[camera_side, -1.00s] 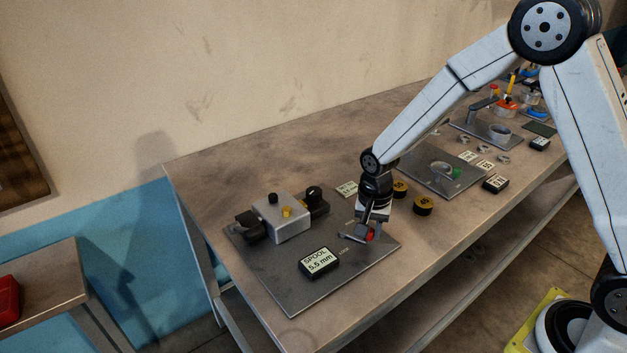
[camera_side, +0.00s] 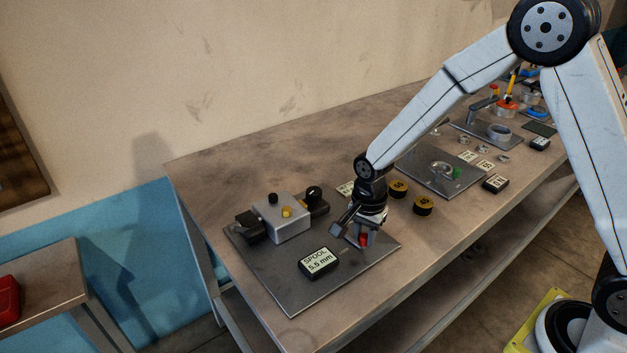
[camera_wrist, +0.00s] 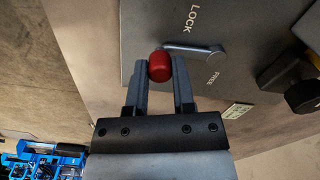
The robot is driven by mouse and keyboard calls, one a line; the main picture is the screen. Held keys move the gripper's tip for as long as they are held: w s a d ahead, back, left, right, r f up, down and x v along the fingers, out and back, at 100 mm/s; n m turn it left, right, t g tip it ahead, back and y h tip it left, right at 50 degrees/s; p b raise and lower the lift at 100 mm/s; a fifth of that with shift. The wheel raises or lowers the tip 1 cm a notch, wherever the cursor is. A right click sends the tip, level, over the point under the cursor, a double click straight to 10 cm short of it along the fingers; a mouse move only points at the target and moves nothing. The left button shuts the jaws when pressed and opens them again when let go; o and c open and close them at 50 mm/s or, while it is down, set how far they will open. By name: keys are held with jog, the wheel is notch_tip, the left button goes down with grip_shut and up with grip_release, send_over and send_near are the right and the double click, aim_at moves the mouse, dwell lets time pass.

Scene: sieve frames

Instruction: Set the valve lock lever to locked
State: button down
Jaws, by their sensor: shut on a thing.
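The lock lever (camera_wrist: 192,48) is a grey bar with a red knob (camera_wrist: 160,66) at its end, mounted on a dark metal plate (camera_side: 292,292). In the wrist view the printed word LOCK (camera_wrist: 193,18) lies on one side of the lever and FREE (camera_wrist: 212,80) on the other. The bar lies between the two words. My gripper (camera_wrist: 159,72) is shut on the red knob, one finger on each side. In the side view my gripper (camera_side: 362,238) is low over the plate's right part, with the red knob between its fingers and the bar mostly hidden.
A grey valve block (camera_side: 281,222) with black and yellow knobs stands at the plate's back left. A "SPOOL 5.5 mm" box (camera_side: 319,262) sits left of my gripper. Two yellow-black spools (camera_side: 423,205) lie to its right.

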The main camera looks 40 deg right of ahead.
aim_at(364, 235)
jog(key=shift+c, duration=2.3)
grip_release()
jog(key=shift+r, duration=0.15)
jog(key=shift+r, duration=3.8)
jog(key=shift+s, duration=0.1)
jog(key=s+d+n+t, duration=0.2)
jog(key=s+d+n, duration=0.2)
jog(key=s+n, duration=0.8)
jog(key=shift+d+f+n+t, duration=0.15)
jog(key=shift+d+n+t, duration=0.15)
jog(key=shift+n, duration=0.8)
